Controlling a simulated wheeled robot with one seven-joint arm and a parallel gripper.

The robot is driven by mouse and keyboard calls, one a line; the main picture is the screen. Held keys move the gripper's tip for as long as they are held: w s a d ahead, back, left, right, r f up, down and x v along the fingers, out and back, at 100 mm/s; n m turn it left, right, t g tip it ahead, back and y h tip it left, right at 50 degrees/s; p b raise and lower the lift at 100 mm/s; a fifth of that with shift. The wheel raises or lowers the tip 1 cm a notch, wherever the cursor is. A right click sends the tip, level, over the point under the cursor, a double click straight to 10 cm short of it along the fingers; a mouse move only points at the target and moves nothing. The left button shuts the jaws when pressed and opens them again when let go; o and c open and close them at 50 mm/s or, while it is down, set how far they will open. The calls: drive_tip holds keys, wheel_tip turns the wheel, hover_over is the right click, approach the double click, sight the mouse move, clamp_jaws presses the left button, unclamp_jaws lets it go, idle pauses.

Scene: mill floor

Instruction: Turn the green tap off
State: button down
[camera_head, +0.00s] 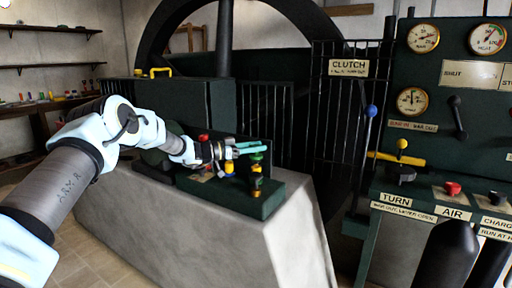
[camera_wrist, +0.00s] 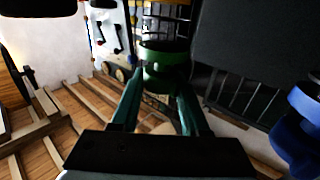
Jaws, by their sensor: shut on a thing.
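The green tap (camera_head: 257,156) is a round green knob on top of a brass stem (camera_head: 256,182), at the right end of the dark green machine block (camera_head: 262,204). My gripper (camera_head: 248,149) reaches in from the left, its teal fingers level with the knob. In the wrist view, the green tap (camera_wrist: 164,52) sits at the tips of my gripper (camera_wrist: 162,85), with one finger on each side. The fingers are shut on it. The knob's turn position cannot be read.
A yellow knob (camera_head: 229,168) and a red knob (camera_head: 204,137) sit close by on the block. A barred guard (camera_head: 265,112) stands behind. To the right are a blue-topped lever (camera_head: 371,112) and a panel with gauges (camera_head: 423,38). A blue thing (camera_wrist: 298,115) shows at the right in the wrist view.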

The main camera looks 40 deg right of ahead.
drive_tip(key=shift+m+g+y, duration=0.4)
drive_tip(key=shift+m+g, duration=0.2)
drive_tip(key=shift+g, duration=0.3)
drive_tip(key=shift+r, duration=0.2)
drive_tip(key=shift+c, duration=2.1)
unclamp_jaws()
drive_tip(key=shift+f, duration=0.1)
drive_tip(key=b+v, duration=0.2)
drive_tip(key=v, duration=0.8)
drive_tip(key=shift+w+a, duration=0.25)
drive_tip(key=shift+w, duration=0.05)
